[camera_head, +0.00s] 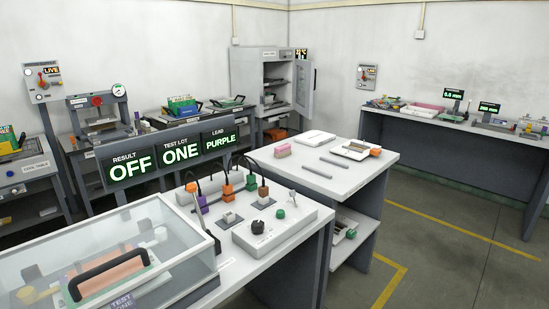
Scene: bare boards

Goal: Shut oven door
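The oven (244,78) is a light grey cabinet against the back wall, left of the picture's middle. Its door (305,84) stands open, swung out on the right side, with a window in it. Inside, shelves (277,82) with dark items show. Neither of my grippers is in the picture, so I cannot see where they are relative to the door.
A clear-lidded box (110,255) is at lower left. The floor (440,225) at right is clear, with yellow lines.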

